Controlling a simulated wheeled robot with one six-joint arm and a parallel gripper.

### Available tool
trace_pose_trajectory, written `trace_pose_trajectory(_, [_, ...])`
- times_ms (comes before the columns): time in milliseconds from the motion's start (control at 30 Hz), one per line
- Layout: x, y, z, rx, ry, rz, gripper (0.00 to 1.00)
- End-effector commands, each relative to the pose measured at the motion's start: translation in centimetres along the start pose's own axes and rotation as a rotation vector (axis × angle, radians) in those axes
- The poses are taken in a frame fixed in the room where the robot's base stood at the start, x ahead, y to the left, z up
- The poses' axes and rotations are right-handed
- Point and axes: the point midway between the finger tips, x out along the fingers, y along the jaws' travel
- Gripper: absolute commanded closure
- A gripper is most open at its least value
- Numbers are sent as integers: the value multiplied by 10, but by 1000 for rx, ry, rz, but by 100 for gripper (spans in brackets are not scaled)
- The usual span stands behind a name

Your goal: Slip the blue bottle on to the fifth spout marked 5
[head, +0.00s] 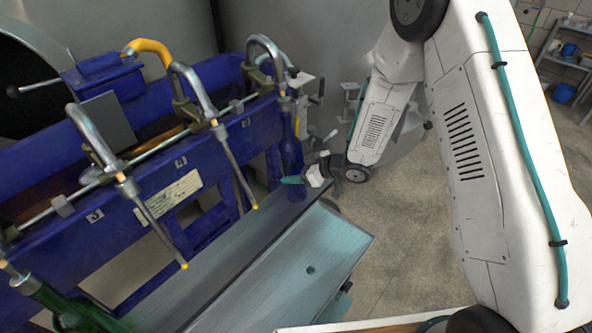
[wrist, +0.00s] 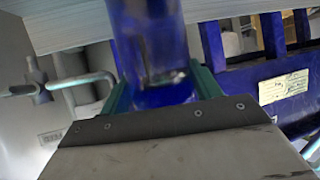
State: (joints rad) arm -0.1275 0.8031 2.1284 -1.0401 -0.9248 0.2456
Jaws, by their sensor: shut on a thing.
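The blue bottle (head: 290,157) stands upright at the far end of the blue filling machine, below the spout (head: 283,88) beside the mark 5 (head: 246,122). The bottle's neck is in line with that spout's tube. I cannot tell whether the tube is inside the neck or beside it. My gripper (head: 303,179) is shut on the bottle's body from the right. In the wrist view the bottle (wrist: 152,50) sits between the two teal fingers (wrist: 162,90). The bottle's base is near the bench top, and any gap is unclear.
Spouts by marks 4 (head: 238,172) and 3 (head: 158,228) hang empty with yellow tips. A green bottle (head: 68,308) is at the lower left under another spout. The grey bench (head: 250,262) runs below the spouts; its visible middle is clear.

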Motion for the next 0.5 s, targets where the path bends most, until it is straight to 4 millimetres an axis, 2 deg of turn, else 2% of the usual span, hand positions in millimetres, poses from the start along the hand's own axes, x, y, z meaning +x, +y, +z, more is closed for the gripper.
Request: trace_pose_trajectory(500, [3, 0, 6, 0, 2, 1, 74])
